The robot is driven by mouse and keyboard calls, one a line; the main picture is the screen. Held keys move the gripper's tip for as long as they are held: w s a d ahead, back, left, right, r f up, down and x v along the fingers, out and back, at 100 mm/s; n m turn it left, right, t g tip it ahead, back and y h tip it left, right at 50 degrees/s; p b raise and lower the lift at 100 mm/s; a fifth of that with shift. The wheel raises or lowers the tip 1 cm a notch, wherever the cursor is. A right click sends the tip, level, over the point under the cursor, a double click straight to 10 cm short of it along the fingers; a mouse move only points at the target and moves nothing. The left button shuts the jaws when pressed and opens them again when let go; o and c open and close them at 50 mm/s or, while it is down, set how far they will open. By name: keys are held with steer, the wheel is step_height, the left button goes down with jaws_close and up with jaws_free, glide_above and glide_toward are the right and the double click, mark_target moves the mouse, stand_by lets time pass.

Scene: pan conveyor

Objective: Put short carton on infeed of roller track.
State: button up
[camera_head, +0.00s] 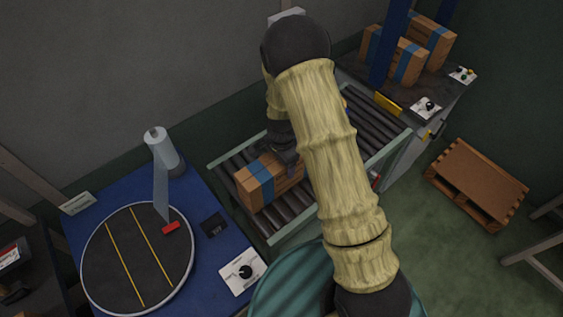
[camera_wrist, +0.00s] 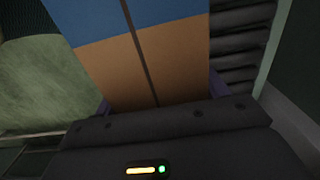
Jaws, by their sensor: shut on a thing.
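The short carton (camera_head: 256,184), brown with a blue band, is at the near left end of the roller track (camera_head: 287,217). It looks to be on or just over the rollers; I cannot tell whether it touches them. My gripper (camera_head: 287,160) is shut on the carton from above. In the wrist view the carton (camera_wrist: 150,70) fills the middle between the fingers (camera_wrist: 160,103), with rollers to its right. My arm hides the middle part of the track.
A blue table with a round turntable (camera_head: 100,288) and a film roll (camera_head: 162,150) stands at left. Several cartons (camera_head: 410,62) sit on the dark bench at the track's far end. A wooden pallet (camera_head: 476,184) lies on the floor at right.

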steer(key=shift+f, duration=0.1)
steer(key=o, duration=1.6)
steer(key=shift+c, duration=0.2)
step_height(320, 180, up, 12)
steer(key=shift+r+b, duration=0.15)
steer(key=shift+b, duration=0.55)
steer(key=s+d+r+n+t, duration=0.1)
steer(key=s+d+r+n, duration=0.2)
steer(key=s+d+n, duration=0.2)
steer(key=s+d+r+n+t, duration=0.1)
steer(key=s+d+r+n, duration=0.3)
steer(key=s, duration=0.6)
steer(key=shift+s+d+r+n+t, duration=0.15)
steer(key=shift+d+n+t, duration=0.3)
steer(key=shift+n, duration=0.65)
